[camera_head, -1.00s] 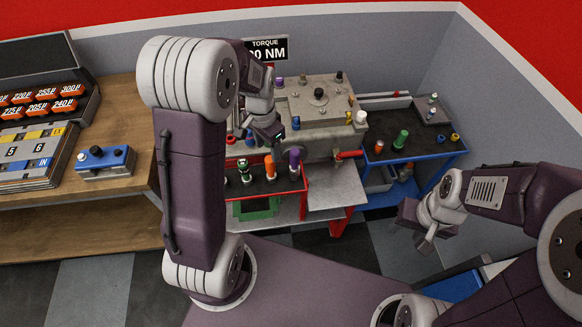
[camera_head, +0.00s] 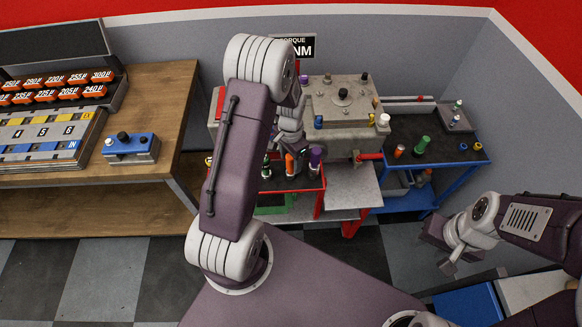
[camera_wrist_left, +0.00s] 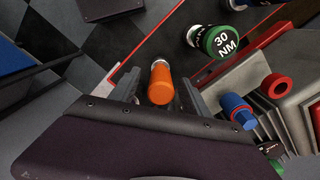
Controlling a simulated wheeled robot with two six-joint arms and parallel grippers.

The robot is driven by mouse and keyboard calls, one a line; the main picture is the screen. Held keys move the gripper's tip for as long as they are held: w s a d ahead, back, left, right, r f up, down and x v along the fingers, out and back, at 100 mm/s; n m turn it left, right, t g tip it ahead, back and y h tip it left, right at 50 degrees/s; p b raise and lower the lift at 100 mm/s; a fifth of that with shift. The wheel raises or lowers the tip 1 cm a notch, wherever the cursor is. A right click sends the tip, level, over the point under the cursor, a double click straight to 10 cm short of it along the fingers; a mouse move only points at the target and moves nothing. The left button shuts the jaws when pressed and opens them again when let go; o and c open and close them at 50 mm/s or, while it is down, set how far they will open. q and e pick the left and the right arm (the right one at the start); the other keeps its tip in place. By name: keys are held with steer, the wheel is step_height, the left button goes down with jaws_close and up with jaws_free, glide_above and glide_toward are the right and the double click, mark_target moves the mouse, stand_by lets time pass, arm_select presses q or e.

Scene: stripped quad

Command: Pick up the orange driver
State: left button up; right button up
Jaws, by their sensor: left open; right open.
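The orange driver (camera_head: 289,165) stands upright on the small red-edged cart, between a green-and-white driver (camera_head: 267,167) and a purple driver (camera_head: 315,160). My left gripper (camera_head: 285,146) is open just over the orange driver, partly hidden by my own arm in the head view. In the left wrist view the orange driver (camera_wrist_left: 161,84) shows its rounded top between the two spread fingers, apart from a firm grip. My right gripper (camera_head: 446,247) is open and empty, far to the right.
A grey machine block (camera_head: 345,105) with knobs stands behind the cart, close to my left arm. A blue-framed cart (camera_head: 440,150) with several drivers is at the right. A wooden bench (camera_head: 150,105) is at the left. A blue socket (camera_wrist_left: 238,110) shows near the left fingers.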

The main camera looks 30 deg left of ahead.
arm_select(q)
step_height(320, 180, down, 3)
steer(key=shift+w+a+r, duration=0.1)
steer(key=shift+r, duration=0.2)
jaws_close()
